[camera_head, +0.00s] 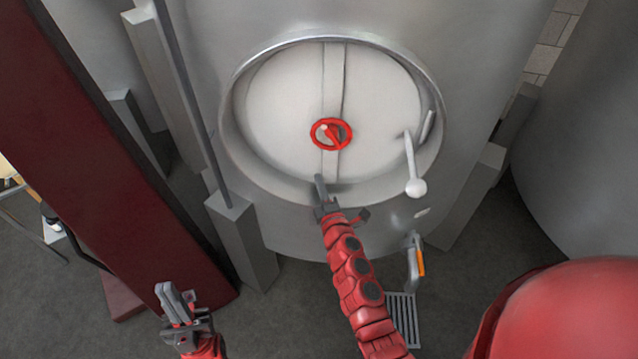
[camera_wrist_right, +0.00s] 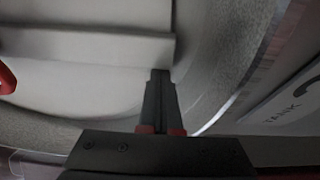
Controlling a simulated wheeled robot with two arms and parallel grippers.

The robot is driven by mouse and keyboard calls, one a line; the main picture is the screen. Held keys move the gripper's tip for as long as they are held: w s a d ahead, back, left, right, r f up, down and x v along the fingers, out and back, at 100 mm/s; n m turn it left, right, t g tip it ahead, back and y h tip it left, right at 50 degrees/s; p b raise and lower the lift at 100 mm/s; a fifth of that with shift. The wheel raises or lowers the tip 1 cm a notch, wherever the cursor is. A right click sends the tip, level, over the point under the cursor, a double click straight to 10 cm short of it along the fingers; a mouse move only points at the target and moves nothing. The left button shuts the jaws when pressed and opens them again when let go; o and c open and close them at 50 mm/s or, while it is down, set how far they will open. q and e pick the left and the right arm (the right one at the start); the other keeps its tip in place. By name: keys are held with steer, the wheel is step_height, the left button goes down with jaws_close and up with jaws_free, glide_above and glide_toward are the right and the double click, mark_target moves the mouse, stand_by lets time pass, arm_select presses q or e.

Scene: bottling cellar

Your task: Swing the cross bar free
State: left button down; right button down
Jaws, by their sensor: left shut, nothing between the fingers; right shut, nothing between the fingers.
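The cross bar (camera_head: 334,85) runs upright across the round hatch door (camera_head: 280,105) in the tank front. A red handwheel (camera_head: 331,133) sits at its middle. The bar's lower end is by my right gripper (camera_head: 320,180), which is shut and empty at the hatch's lower rim. In the right wrist view, the cross bar (camera_wrist_right: 90,48) ends close to the tips of the shut fingers (camera_wrist_right: 160,78); whether they touch is unclear. The handwheel (camera_wrist_right: 5,78) shows at the left edge there. My left gripper (camera_head: 170,293) is shut and empty, low at the left, away from the hatch.
A white-knobbed lever (camera_head: 411,160) stands out at the hatch's right side. Below the hatch is a tap with an orange handle (camera_head: 420,262) above a floor grate (camera_head: 403,312). A dark red post (camera_head: 85,150) slants down the left.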

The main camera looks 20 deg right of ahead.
mark_target(385, 162)
steer(key=shift+s+d+n+p, duration=0.35)
steer(key=shift+d+n+p, duration=0.3)
steer(key=shift+d, duration=0.2)
steer(key=d+n+p, duration=0.1)
steer(key=d, duration=0.1)
steer(key=s+d+r+n+g+p, duration=0.1)
steer(key=d+p, duration=0.1)
steer(key=s+d+n+p, duration=0.1)
steer(key=d+p, duration=0.1)
steer(key=shift+s+d+r+g, duration=0.1)
steer(key=shift+d+r+g, duration=0.1)
steer(key=shift+r+g, duration=0.1)
steer(key=d+r+n+p, duration=0.1)
steer(key=d+p, duration=0.1)
steer(key=s+d+r+n+h+p, duration=0.1)
steer(key=d+p, duration=0.1)
steer(key=p, duration=0.1)
steer(key=s+d+r+n+g+p, duration=0.1)
steer(key=d+r+n+p, duration=0.1)
steer(key=shift+s+d+h, duration=0.1)
steer(key=shift+d+h, duration=0.15)
steer(key=shift+h, duration=0.05)
steer(key=shift+s+d+r+n+g+p, duration=0.3)
steer(key=shift+d+r+n+g+p, duration=0.25)
steer(key=shift+d+p, duration=0.5)
steer(key=shift+r+p, duration=0.1)
steer(key=shift+p, duration=0.2)
steer(key=shift+r+h, duration=0.1)
steer(key=shift+h, duration=0.3)
